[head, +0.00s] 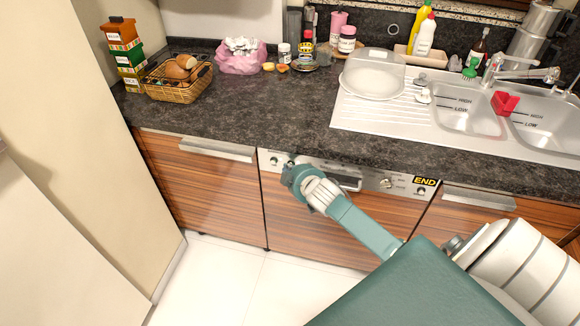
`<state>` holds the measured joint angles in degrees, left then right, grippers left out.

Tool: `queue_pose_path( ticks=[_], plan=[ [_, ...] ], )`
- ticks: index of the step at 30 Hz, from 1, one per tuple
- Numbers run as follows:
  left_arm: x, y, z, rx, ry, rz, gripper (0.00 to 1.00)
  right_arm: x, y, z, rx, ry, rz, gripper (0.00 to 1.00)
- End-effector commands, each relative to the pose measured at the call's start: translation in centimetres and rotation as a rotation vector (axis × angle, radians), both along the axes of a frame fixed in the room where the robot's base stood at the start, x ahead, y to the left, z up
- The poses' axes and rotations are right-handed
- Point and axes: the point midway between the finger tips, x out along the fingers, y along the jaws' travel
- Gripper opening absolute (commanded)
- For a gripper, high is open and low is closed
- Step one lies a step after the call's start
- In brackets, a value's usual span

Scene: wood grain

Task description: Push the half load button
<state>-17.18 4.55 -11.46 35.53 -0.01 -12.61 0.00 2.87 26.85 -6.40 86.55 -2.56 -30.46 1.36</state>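The dishwasher's silver control panel (402,187) runs under the worktop edge, above a wood-grain door (290,222). My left gripper is not in view.
The dark worktop (270,115) overhangs the panel. A bread basket (180,80) stands at the left and a dish dome (374,75) on the sink's drainer (350,115). A tall cream panel (95,130) borders the left. White floor tiles (225,275) are clear.

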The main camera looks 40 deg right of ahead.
Motion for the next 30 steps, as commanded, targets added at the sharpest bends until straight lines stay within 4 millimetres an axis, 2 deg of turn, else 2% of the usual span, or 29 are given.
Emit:
queue_pose_path(
  ticks=[20, 30],
  plan=[
    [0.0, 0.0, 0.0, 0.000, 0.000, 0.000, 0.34, 0.5, -0.5, 0.1, 0.000, -0.001, 0.000, 0.00],
    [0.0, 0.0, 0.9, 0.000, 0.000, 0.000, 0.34, -0.4, 0.5, 0.2, 0.001, 0.000, 0.000, 0.00]
  ],
)
